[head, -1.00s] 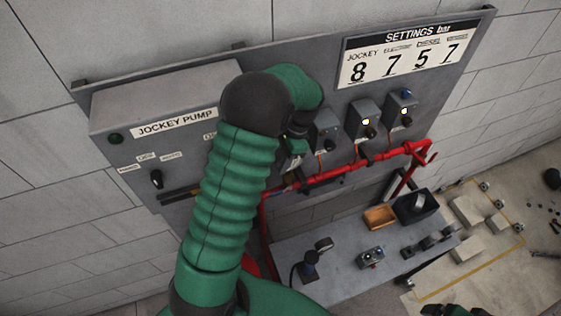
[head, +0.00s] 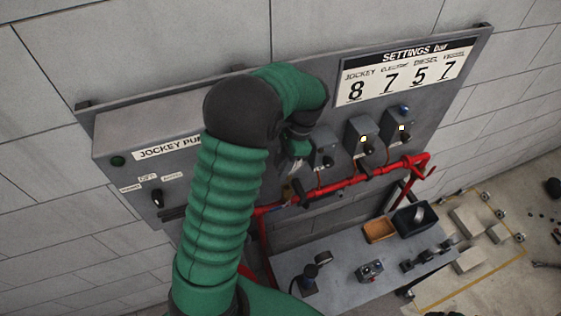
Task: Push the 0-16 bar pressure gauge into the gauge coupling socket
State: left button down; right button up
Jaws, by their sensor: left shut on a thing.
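My left arm rises through the middle of the head view and bends over toward the red pipe (head: 345,184). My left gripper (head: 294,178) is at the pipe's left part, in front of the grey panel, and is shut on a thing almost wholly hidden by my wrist. A small brass-coloured bit (head: 288,193) shows just below it, by the pipe. I cannot make out the 0-16 bar gauge's dial or the coupling socket, nor whether they touch. My right gripper is not in view.
The grey panel carries a jockey pump box (head: 150,178), several switch boxes (head: 365,141) and a settings sign (head: 410,74).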

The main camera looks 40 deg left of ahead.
pick_arm(q)
jog(key=f, duration=0.1)
jog(key=f+b, duration=0.1)
jog(key=f, duration=0.1)
jog(key=shift+w+f+b, duration=0.2)
jog(key=shift+f+b, duration=0.1)
jog(key=shift+s+a+f, duration=0.2)
jog(key=shift+a+f, duration=0.35)
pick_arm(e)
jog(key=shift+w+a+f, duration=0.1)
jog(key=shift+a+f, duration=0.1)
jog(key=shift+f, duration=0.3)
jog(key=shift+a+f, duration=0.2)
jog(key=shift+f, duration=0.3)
pick_arm(q)
jog(key=shift+d, duration=0.1)
jog(key=shift+d+r, duration=0.1)
jog(key=shift+d, duration=0.4)
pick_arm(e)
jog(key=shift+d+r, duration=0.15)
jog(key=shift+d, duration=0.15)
